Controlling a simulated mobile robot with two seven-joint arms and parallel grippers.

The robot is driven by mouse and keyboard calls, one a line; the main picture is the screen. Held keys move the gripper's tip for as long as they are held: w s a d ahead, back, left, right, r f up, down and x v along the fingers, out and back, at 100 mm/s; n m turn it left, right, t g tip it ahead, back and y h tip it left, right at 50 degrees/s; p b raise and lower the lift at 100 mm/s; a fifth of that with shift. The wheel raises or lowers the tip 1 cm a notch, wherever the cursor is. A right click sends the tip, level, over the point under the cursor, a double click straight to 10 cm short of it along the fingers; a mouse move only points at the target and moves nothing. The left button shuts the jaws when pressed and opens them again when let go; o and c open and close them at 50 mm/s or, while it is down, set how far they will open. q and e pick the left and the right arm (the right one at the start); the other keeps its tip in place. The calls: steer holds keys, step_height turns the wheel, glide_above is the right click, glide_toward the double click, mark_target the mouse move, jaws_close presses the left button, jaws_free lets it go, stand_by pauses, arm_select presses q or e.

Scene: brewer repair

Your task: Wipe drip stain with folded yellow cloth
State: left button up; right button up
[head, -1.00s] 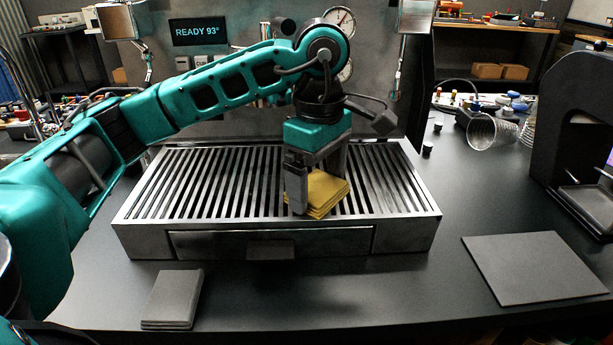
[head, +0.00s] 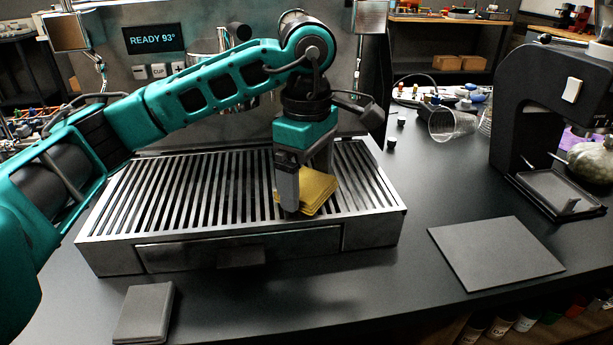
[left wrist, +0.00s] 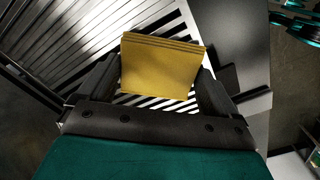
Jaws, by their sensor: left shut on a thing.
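The folded yellow cloth (head: 319,190) is in my left gripper (head: 306,192), over the right part of the slatted metal drip tray (head: 240,252). The left gripper points down with its fingers on either side of the cloth. In the left wrist view the cloth (left wrist: 160,68) sits between both fingers, its layered folds at the far edge, with the slats beneath. I cannot tell whether the cloth touches the slats. No drip stain can be made out; the cloth and arm cover part of the tray. My right gripper is not in view.
The brewer (head: 215,95) with its lit display stands behind the tray. A grey folded pad (head: 144,312) lies at front left. A flat dark mat (head: 496,253) lies at right, before a black machine (head: 535,115). A clear cup (head: 446,124) lies tipped behind. The counter between is clear.

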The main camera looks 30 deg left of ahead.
arm_select(q)
steer(key=shift+r+p, duration=1.6)
steer(key=shift+r, duration=1.2)
steer(key=shift+r, duration=0.1)
steer(key=shift+r+p, duration=1.05)
steer(key=shift+r, duration=0.35)
